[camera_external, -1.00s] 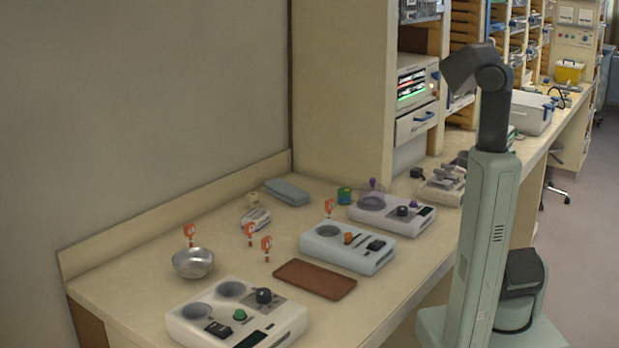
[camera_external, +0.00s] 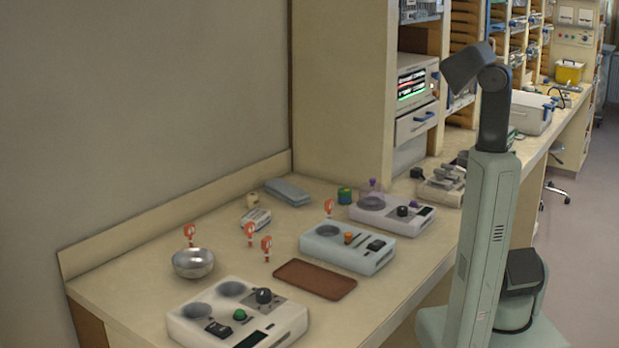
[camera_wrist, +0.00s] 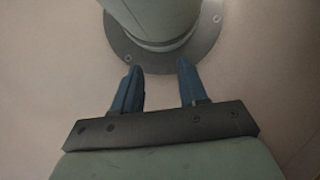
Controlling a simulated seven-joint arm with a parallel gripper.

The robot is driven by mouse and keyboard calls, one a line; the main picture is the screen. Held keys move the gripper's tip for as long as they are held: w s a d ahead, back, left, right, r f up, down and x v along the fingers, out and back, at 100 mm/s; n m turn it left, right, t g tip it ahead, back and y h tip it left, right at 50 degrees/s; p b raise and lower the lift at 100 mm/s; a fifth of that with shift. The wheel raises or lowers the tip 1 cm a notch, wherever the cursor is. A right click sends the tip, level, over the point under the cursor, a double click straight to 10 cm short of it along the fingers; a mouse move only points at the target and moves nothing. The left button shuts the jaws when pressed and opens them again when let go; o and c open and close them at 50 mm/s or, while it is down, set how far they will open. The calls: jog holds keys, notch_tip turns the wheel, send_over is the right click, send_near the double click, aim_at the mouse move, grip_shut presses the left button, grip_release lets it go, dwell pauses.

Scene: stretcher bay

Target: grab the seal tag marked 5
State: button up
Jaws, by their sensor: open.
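Several small orange-red seal tags stand upright on the counter in the external view. One tag (camera_external: 190,232) is behind the metal bowl, two more, a left one (camera_external: 250,231) and a right one (camera_external: 266,245), stand near the middle, and another tag (camera_external: 329,207) is behind the pale blue device. Their marks are too small to read, so I cannot tell which is 5. My gripper (camera_wrist: 158,68) is open and empty in the wrist view, with two blue fingers apart above the floor by my own base. It is far from the tags; its fingers do not show in the external view.
A metal bowl (camera_external: 193,263), a brown tray (camera_external: 315,286), a white device (camera_external: 237,325), a pale blue device (camera_external: 347,255) and a purple-topped device (camera_external: 393,222) crowd the counter (camera_external: 140,283). A blue-grey case (camera_external: 288,192) lies near the back wall.

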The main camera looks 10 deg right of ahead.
jog(key=shift+o, duration=1.2)
